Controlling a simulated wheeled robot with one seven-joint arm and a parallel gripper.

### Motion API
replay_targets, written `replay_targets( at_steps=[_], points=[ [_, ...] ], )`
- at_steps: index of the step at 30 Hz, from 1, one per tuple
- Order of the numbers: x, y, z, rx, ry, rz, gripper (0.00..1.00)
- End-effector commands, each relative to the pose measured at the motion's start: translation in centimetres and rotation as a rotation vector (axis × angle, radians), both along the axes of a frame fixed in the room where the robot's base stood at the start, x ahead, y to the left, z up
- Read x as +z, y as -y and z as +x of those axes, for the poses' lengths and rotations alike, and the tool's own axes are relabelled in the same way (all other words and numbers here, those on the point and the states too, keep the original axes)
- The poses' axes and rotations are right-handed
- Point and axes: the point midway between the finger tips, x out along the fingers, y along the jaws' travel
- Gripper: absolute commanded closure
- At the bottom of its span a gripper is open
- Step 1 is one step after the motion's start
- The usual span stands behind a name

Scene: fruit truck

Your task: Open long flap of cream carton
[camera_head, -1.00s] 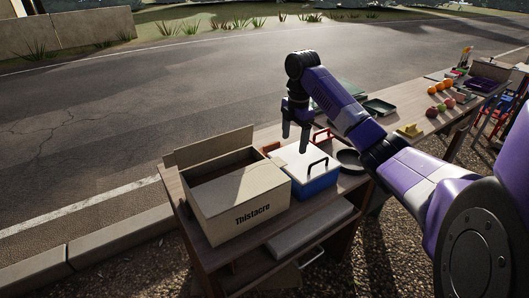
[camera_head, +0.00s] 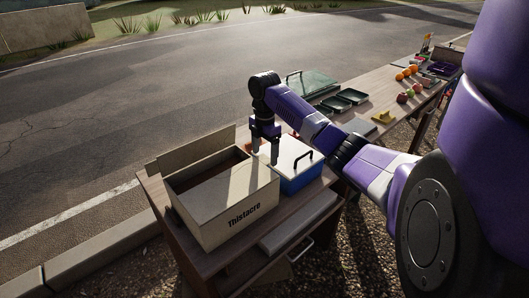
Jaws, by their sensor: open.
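The cream carton (camera_head: 238,214), marked "Thistacre", stands on the left end of the wooden table. Its far long flap (camera_head: 196,151) stands up along the back edge, and the dark inside shows between the walls. Nothing shows between the fingers.
A blue box with a white lid and black handle (camera_head: 300,178) stands right of the carton. Behind are a green case (camera_head: 306,84) and dark trays (camera_head: 351,97). Fruit (camera_head: 409,73) lies farther right.

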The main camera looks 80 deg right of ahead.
Motion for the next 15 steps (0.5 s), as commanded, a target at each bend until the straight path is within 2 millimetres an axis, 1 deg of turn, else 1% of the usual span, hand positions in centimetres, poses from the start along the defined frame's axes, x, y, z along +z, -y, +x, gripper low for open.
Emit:
replay_targets(
  at_steps=[8,9,11,15],
  points=[
    [-0.27,0.01,-0.01,0.0,0.0,0.0,0.24],
    [-0.26,0.01,-0.01,0.0,0.0,0.0,0.28],
    [-0.25,0.01,-0.01,0.0,0.0,0.0,0.39],
    [-0.24,0.01,-0.01,0.0,0.0,0.0,0.67]
  ],
)
